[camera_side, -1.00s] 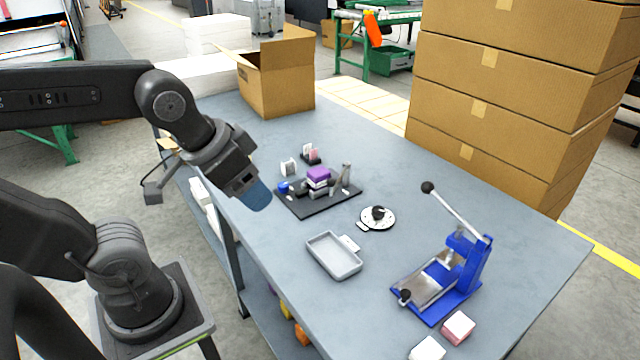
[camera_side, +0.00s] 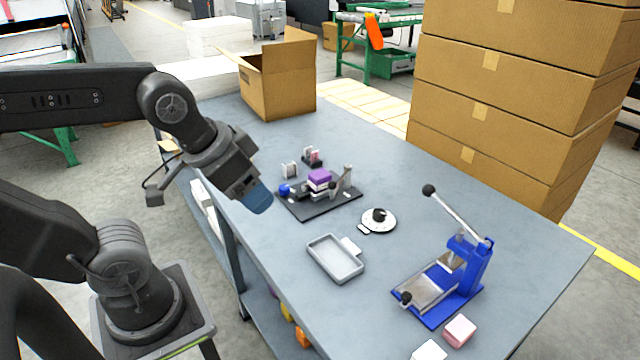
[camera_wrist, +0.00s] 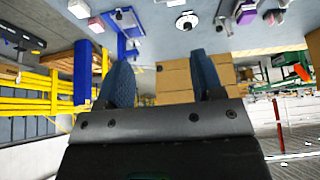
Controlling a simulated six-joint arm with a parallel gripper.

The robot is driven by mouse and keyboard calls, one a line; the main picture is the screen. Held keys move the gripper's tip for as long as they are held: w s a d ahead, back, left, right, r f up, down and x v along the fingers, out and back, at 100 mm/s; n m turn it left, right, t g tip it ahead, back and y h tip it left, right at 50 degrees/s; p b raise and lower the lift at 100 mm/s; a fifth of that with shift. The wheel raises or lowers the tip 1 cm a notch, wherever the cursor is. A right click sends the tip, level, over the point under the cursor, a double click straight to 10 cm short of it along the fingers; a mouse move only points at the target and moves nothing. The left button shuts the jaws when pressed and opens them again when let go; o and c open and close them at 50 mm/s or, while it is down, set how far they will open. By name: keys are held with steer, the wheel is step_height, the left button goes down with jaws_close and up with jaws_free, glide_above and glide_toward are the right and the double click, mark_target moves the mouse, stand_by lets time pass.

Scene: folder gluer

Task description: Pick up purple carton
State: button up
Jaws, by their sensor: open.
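The purple carton (camera_side: 319,177) sits on top of a small fixture on a black plate (camera_side: 306,209), near the middle of the table in the side view. My gripper (camera_side: 258,199) is in the air at the table's left edge, to the left of the carton and apart from it. In the wrist view, the two blue fingers of my gripper (camera_wrist: 164,78) stand wide apart with nothing between them.
A grey tray (camera_side: 336,260), a round white disc (camera_side: 378,220) and a blue lever press (camera_side: 446,284) stand on the table (camera_side: 520,255) nearer the front. Pink (camera_side: 460,330) and white blocks lie at the front edge. An open cardboard box (camera_side: 277,92) stands at the back.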

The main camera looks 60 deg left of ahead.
steer(key=o, duration=0.5)
steer(key=shift+o, duration=0.2)
steer(key=m+g+y, duration=0.4)
steer(key=m+g, duration=0.1)
steer(key=m, duration=1.2)
glide_above(320, 174)
steer(key=s+d, duration=0.1)
steer(key=d, duration=0.5)
step_height(320, 174, down, 12)
steer(key=shift+m+g, duration=0.3)
steer(key=shift+m, duration=0.2)
steer(key=x, duration=0.9)
steer(key=shift+w+a+r, duration=0.1)
steer(key=shift+w, duration=0.05)
steer(key=shift+y, duration=0.3)
steer(key=shift+w+x, duration=0.15)
steer(key=shift+x, duration=1.4)
steer(key=shift+w+x, duration=0.2)
steer(key=shift+x, duration=1.35)
